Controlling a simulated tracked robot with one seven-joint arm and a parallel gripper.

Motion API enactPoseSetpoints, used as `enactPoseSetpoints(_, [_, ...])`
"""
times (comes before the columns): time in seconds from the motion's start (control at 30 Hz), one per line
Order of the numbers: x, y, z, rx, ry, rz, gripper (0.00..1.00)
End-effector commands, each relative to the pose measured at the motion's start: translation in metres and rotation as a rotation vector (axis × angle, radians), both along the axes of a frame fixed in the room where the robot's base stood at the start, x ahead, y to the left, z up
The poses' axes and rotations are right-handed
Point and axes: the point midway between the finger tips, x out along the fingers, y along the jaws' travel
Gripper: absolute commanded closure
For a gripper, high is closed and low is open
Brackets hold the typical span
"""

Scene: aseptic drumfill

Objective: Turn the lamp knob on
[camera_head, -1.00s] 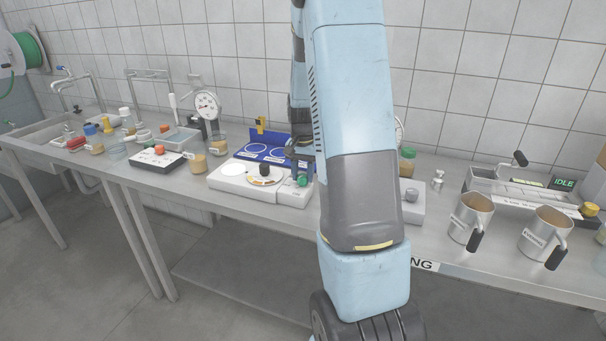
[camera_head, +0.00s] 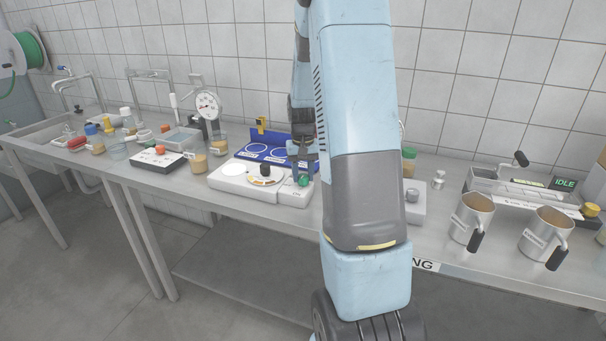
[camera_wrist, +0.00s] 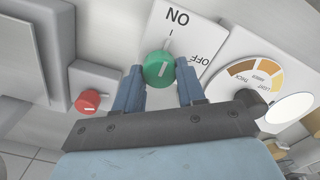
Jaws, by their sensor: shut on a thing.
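The lamp knob is green and round with a white pointer line; in the wrist view the knob (camera_wrist: 158,70) sits on a white plate (camera_wrist: 195,32) marked ON and OFF. In the head view the green knob (camera_head: 304,180) shows at the right end of the white lamp unit (camera_head: 235,185), below my gripper (camera_head: 302,172). My arm hides part of the bench to its right.
A red knob (camera_wrist: 88,101) lies left of my fingers in the wrist view. The lamp unit's colour dial (camera_wrist: 258,80) is to the right. Behind the unit stands a blue panel (camera_head: 262,152) with white rings. Two metal jugs (camera_head: 472,218) stand at the right.

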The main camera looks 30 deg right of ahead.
Motion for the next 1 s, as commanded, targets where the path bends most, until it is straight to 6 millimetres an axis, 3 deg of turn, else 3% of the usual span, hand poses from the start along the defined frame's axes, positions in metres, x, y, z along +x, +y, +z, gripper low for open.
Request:
enactPoseSetpoints(0.2, [0.001,-0.002,0.002,-0.003,-0.005,-0.002,0.91])
enactPoseSetpoints(0.23, [0.001,-0.002,0.002,-0.003,-0.005,-0.002,0.6])
enactPoseSetpoints(0.5, [0.001,-0.001,0.001,-0.001,-0.003,-0.002,0.35])
enactPoseSetpoints(0.8, [0.001,0.0,0.003,-0.001,-0.002,-0.002,0.35])
enactPoseSetpoints(1.0, [0.001,-0.001,0.028,-0.002,-0.006,-0.002,0.35])
